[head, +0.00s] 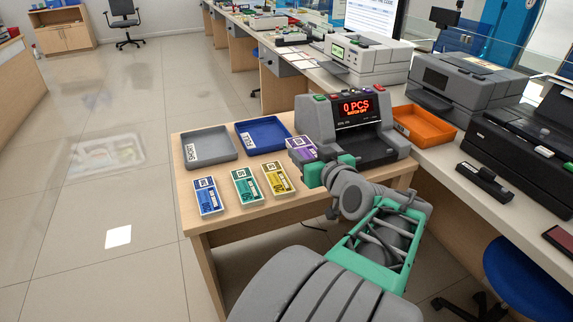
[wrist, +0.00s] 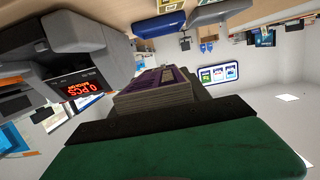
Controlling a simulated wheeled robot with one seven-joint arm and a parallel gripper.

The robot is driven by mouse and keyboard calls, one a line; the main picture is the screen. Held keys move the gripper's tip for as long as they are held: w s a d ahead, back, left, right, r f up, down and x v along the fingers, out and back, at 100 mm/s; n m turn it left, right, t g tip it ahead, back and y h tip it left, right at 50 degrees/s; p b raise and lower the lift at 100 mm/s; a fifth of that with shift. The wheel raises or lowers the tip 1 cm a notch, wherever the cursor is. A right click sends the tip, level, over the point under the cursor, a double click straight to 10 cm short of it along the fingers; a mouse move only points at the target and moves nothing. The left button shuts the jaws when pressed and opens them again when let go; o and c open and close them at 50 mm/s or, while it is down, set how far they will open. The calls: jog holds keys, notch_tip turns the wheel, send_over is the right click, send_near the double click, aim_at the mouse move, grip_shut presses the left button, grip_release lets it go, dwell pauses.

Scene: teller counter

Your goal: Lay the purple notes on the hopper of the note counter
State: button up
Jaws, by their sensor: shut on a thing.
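The purple notes (head: 301,149) are a small bundle held at the end of my arm, in front of the note counter's left side. My gripper (head: 318,168) is shut on them; its green part hides some of the bundle. In the wrist view the purple notes (wrist: 158,90) stick out beyond the dark finger. The grey note counter (head: 347,128) stands on the wooden table and its red display reads 0 PCS. It also shows in the wrist view (wrist: 85,50), at the left. The hopper is hard to make out in either view.
Blue (head: 207,195), green (head: 245,186) and yellow (head: 277,179) note bundles lie at the table's front. A grey tray (head: 208,157) and a blue tray (head: 263,147) stand behind them. An orange tray (head: 424,139) and a grey printer (head: 455,80) are right of the counter.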

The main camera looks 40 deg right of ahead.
aim_at(302, 147)
jog(key=w+d+f, duration=0.2)
jog(key=w+f, duration=0.1)
jog(key=w+d+f+b, duration=0.1)
jog(key=w+d+f, duration=0.2)
jog(key=w, duration=0.1)
jog(key=w+d+f+b, duration=0.1)
jog(key=w+d+f, duration=0.1)
jog(key=w+f, duration=0.1)
jog(key=shift+w+d+f, duration=0.15)
jog(key=shift+w+d, duration=0.1)
jog(key=shift+w, duration=0.3)
jog(key=shift+w+d+f+b, duration=0.15)
jog(key=shift+f+b, duration=0.3)
jog(key=shift+f, duration=1.25)
jog(key=shift+f, duration=0.1)
jog(key=shift+f, duration=0.15)
jog(key=o, duration=1.6)
